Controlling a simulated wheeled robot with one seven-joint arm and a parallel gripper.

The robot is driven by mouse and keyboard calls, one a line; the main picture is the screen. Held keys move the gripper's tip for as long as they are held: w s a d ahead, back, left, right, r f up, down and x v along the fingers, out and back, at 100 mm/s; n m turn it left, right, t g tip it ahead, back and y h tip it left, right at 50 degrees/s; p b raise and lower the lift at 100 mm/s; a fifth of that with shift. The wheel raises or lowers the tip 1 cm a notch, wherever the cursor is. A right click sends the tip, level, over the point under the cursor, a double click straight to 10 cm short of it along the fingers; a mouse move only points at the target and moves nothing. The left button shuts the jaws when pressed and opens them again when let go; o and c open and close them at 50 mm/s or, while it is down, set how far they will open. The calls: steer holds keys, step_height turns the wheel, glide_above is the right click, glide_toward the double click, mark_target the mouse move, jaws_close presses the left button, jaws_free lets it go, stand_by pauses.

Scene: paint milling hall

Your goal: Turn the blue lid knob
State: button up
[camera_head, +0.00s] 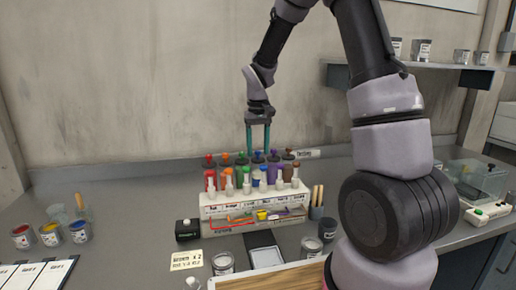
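The blue lid knob (258,155) is in the back row of coloured knobs on the rack, between a green one (241,157) and a purple one (274,155). My gripper (258,150) points straight down over the rack from above. Its two teal fingers are apart, with a gap between them. The fingertips are at about the height of the blue knob, one on each side of it in this view. Whether they touch it, or stand in front of or behind it, I cannot tell. The container below the knob is mostly hidden.
The white rack (214,212) also holds a front row of pale-necked bottles. Red (209,158), orange (225,157) and brown (289,154) knobs stand in the same back row. Paint cans (50,235) are at the left.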

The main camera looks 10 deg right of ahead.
mark_target(258, 151)
steer(key=shift+r, duration=0.1)
step_height(258, 151, up, 11)
steer(key=shift+f, duration=0.2)
stand_by(0.5)
step_height(258, 151, down, 11)
steer(key=n, duration=0.6)
jaws_close()
stand_by(0.3)
